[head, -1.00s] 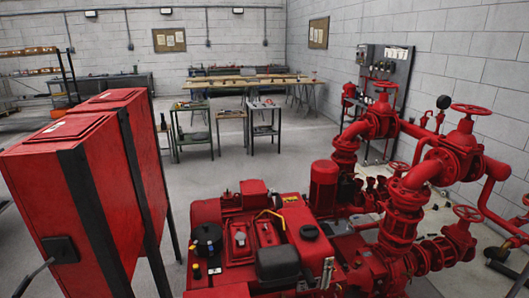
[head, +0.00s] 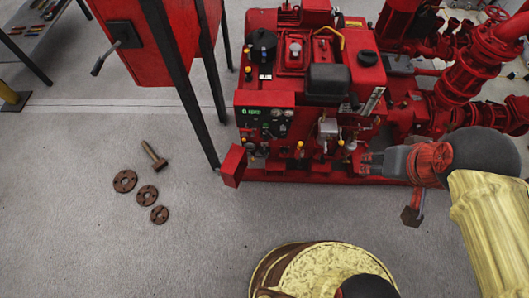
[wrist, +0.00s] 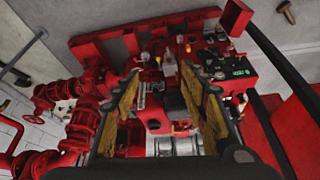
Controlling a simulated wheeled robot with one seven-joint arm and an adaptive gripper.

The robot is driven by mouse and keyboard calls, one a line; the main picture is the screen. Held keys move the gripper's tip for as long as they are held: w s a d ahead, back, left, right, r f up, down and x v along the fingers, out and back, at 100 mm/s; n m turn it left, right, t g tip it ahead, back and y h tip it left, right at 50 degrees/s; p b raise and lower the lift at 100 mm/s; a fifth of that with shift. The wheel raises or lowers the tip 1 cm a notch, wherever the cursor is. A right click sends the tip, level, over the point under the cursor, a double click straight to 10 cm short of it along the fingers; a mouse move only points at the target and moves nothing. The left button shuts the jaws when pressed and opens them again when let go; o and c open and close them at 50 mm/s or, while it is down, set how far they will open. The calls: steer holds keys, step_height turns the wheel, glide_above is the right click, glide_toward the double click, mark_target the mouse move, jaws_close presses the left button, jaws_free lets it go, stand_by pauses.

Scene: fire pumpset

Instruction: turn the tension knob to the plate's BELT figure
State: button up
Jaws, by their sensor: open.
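The red pump engine set (head: 310,90) stands at upper centre in the head view. Its dark control panel (head: 265,122) has a green display and small gauges and faces the near side; it also shows at upper right in the wrist view (wrist: 236,66). Small knobs and fittings (head: 325,140) sit right of the panel. I cannot tell which is the tension knob, and no BELT figure is readable. My gripper (head: 368,163) is at the right near edge of the set, pointing left, apart from the panel. In the wrist view its yellow-padded fingers (wrist: 163,75) are spread and empty.
A red cabinet (head: 150,40) on dark posts stands left of the set. Red pipes and valves (head: 455,80) crowd the right. The grey floor before the set is largely clear.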

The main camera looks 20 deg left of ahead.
steer(key=w+a+f+n+g+b, duration=0.1)
steer(key=w+a+f+n+g, duration=0.15)
steer(key=a+f, duration=0.95)
steer(key=w+a+f+n+g+b, duration=0.15)
steer(key=w+a+f, duration=0.3)
steer(key=f, duration=1.35)
steer(key=w+a+f+n+g, duration=0.1)
steer(key=w+a+f+g, duration=0.15)
steer(key=a+f, duration=1)
steer(key=n+t+y+b, duration=0.15)
steer(key=t+y, duration=0.25)
steer(key=t, duration=1.6)
glide_toward(264, 154)
steer(key=d+x, duration=0.1)
steer(key=x, duration=0.2)
steer(key=shift+g, duration=0.25)
steer(key=x, duration=0.2)
steer(key=b+x, duration=0.1)
steer(key=x, duration=0.1)
steer(key=b+x, duration=0.1)
steer(key=x, duration=0.1)
steer(key=shift+w+a+r, duration=0.15)
steer(key=shift+a, duration=0.3)
steer(key=shift+b+x, duration=0.3)
steer(key=shift+x, duration=0.45)
steer(key=shift+r, duration=0.1)
